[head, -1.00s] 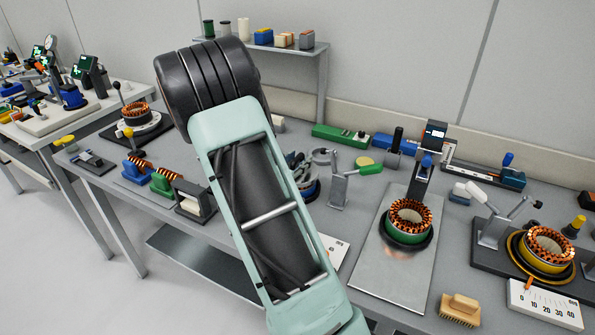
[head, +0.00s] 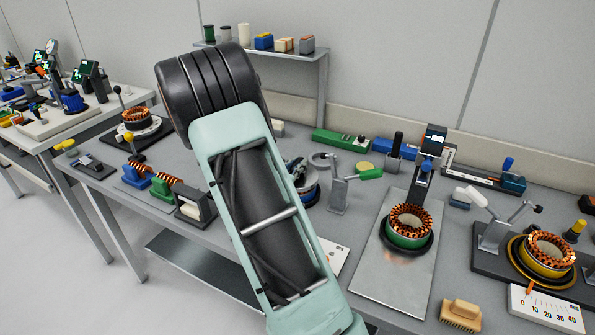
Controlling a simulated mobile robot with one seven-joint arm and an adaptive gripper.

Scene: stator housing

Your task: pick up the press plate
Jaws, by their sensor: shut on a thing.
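My arm's mint-green link and dark elbow cross the middle of the head view and hide part of the bench. My gripper cannot be made out; it seems hidden behind the arm. I cannot pick out the press plate with certainty. A stator in a green ring (head: 409,228) stands on a bare metal sheet (head: 385,285). A stator in a yellow ring (head: 546,253) sits in a dark fixture at the right. A blue round part (head: 312,193) shows partly beside my arm, with dark parts above it that I cannot identify.
A clamp with a green handle (head: 371,173) stands near the blue part. A brush (head: 461,314) and a white scale (head: 545,308) lie near the front. A green box (head: 340,140) stands at the back. A shelf (head: 325,70) with small items is behind. The floor at left is clear.

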